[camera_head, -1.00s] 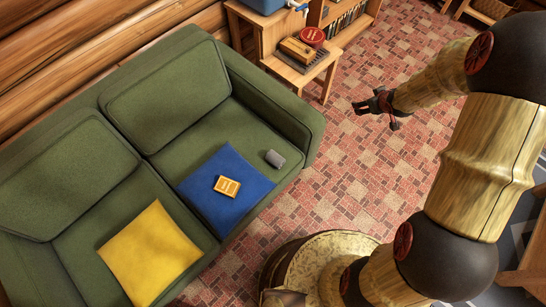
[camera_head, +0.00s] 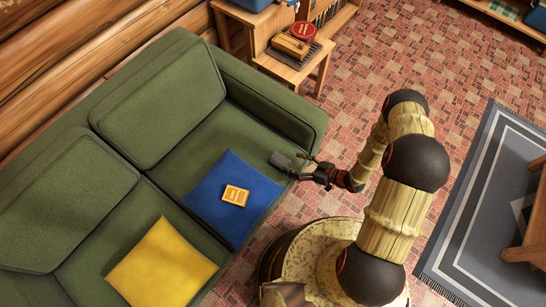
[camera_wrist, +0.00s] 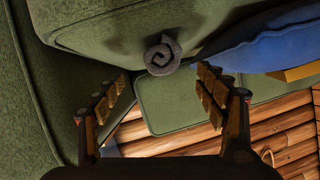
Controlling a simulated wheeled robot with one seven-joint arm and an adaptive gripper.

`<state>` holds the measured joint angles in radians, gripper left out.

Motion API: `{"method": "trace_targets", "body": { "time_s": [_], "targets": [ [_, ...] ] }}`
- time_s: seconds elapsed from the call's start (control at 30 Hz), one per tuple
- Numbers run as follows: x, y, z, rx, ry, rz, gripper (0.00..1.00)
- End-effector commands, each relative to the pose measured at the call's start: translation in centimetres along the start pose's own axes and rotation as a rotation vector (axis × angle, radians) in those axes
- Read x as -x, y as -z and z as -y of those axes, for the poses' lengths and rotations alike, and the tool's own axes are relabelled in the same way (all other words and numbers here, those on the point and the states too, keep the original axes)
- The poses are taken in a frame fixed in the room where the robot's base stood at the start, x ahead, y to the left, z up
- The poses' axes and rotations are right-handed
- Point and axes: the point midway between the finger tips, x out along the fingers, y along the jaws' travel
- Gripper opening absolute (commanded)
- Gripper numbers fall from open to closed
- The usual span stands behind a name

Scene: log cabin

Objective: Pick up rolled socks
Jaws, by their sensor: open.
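The rolled socks (camera_head: 281,161) are a small grey roll on the green sofa seat, close to the blue cushion's right corner. In the wrist view the socks (camera_wrist: 161,54) show their spiral end, between the lines of the two fingers and beyond the tips. My gripper (camera_head: 304,167) is at the sofa's front edge, just right of the socks. In the wrist view my gripper (camera_wrist: 160,92) has its fingers wide apart with nothing between them. In the head view, whether a fingertip touches the socks is unclear.
The blue cushion (camera_head: 215,205) carries an orange-yellow box (camera_head: 235,195). A yellow cushion (camera_head: 160,262) lies farther left on the green sofa (camera_head: 135,208). The sofa armrest (camera_head: 285,105) rises behind the socks. A wooden side table (camera_head: 285,68) holds stacked items.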

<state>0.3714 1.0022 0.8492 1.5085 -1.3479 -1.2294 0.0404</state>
Motion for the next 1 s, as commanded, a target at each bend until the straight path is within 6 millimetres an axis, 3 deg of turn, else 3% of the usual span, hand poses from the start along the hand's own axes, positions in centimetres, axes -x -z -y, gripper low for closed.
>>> {"method": "trace_targets", "body": {
  "time_s": [0.37,0.7,1.0],
  "targets": [
    [-3.2,-0.4,0.1,-0.001,0.003,-0.001,0.73],
    [-7.4,-0.6,0.0,-0.001,0.002,-0.002,0.73],
    [-7.7,-0.4,0.1,-0.002,0.0,-0.002,0.73]
  ]
}}
